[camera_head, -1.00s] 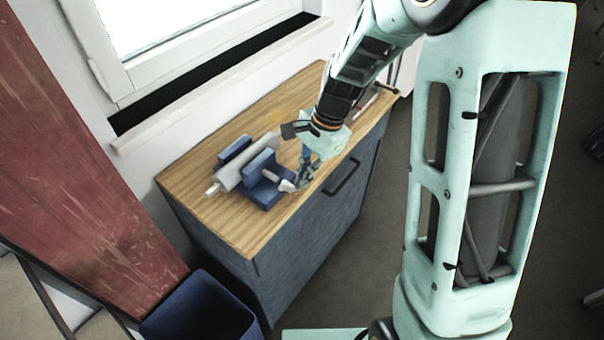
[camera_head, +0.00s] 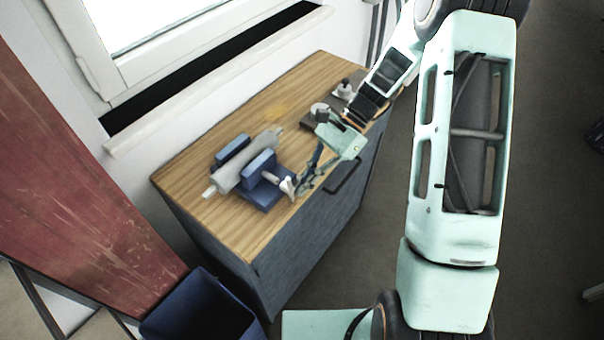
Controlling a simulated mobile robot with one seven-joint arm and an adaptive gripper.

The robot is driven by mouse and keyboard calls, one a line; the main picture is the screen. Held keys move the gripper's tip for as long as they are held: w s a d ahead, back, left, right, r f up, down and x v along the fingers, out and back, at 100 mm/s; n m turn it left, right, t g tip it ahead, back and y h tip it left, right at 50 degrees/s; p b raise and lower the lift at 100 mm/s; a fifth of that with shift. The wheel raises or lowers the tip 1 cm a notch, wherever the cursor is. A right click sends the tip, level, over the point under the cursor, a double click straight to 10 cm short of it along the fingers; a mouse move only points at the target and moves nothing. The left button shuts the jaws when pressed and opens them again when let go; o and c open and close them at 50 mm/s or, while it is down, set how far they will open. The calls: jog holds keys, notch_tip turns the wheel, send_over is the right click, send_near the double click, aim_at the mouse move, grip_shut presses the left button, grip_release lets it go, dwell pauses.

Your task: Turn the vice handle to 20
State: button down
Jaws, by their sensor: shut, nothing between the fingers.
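A blue vice (camera_head: 265,193) stands on the wooden top of a cabinet, with a grey bar (camera_head: 232,172) lying between its blue jaws. The vice handle (camera_head: 287,186), pale grey, sticks out at the front right of the vice. My gripper (camera_head: 299,190) is shut and empty, its dark fingers at the right of the handle's end. I cannot tell whether the fingers touch the handle. No scale or number can be read on the vice.
The cabinet's wooden top (camera_head: 215,223) is bare at the front left. A dark device with a round pale part (camera_head: 319,111) stands at the back right. A blue bin (camera_head: 200,308) is on the floor at the lower left, and a window is behind the cabinet.

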jog(key=shift+s+a+f+g+y+b, duration=0.15)
jog(key=shift+f+g+y+b, duration=0.15)
jog(key=shift+g+y, duration=0.3)
jog(key=shift+s+f+g+y+b, duration=0.15)
jog(key=shift+f+g+y, duration=0.15)
jog(key=shift+g+y, duration=0.25)
jog(key=shift+s+a+f+m+g+y+b, duration=0.1)
jog(key=shift+m+g+y+b, duration=0.1)
jog(key=shift+g+y, duration=0.2)
jog(key=shift+s+a+f+m+g+y+b, duration=0.1)
jog(key=shift+m+g+y+b, duration=0.15)
jog(key=shift+g, duration=0.2)
jog(key=shift+s+a, duration=0.1)
